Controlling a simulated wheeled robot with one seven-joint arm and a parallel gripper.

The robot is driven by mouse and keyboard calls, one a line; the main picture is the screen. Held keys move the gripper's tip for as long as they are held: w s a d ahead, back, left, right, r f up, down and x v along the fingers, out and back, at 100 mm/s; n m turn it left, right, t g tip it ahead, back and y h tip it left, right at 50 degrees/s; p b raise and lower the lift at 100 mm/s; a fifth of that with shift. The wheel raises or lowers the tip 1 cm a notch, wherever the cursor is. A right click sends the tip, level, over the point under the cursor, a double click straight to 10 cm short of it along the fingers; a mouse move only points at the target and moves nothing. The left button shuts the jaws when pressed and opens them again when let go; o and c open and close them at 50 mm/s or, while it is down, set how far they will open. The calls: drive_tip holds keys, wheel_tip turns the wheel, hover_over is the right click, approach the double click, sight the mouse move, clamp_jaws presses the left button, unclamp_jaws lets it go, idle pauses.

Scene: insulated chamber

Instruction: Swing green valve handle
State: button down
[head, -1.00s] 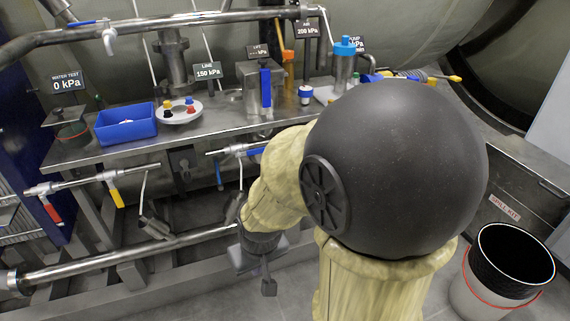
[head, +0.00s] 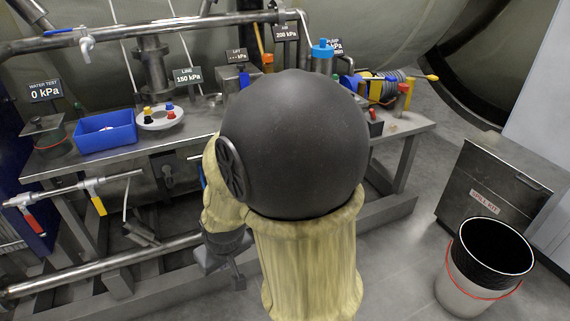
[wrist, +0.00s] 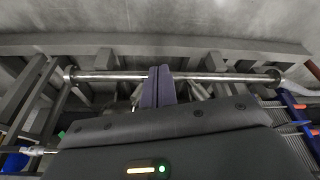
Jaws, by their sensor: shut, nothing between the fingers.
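I cannot clearly make out a green valve handle in the head view; my dark round arm joint and pale sleeve cover the middle of the bench. A small green patch (wrist: 62,134) shows at the left edge of the wrist view, too small to identify. My gripper (head: 238,280) hangs low in front of the bench, pointing down, apart from any handle. In the wrist view my gripper (wrist: 159,82) has its two dark fingers together, empty, in front of a horizontal steel pipe (wrist: 205,76).
A red handle (head: 34,224) and a yellow handle (head: 99,205) hang from a thin pipe at left. A blue bin (head: 107,132) and a white disc with coloured knobs (head: 160,120) stand on the bench.

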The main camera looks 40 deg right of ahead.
drive_tip(key=w+d+f+n+t+h+p, duration=0.1)
drive_tip(key=w+d+f+n+t+h, duration=0.15)
drive_tip(key=w+d, duration=0.55)
drive_tip(key=w+d+f+n+t+h+p, duration=0.1)
drive_tip(key=w+d+f+n+t+h, duration=0.15)
drive_tip(key=w+d, duration=0.55)
drive_tip(key=d+f+n+t+h+p, duration=0.2)
drive_tip(key=d+f+n+t, duration=0.2)
drive_tip(key=d+n+t, duration=0.6)
drive_tip(key=d+n, duration=0.5)
drive_tip(key=n, duration=0.3)
drive_tip(key=shift+w+p, duration=0.25)
drive_tip(key=shift+p, duration=0.15)
drive_tip(key=shift+f, duration=0.1)
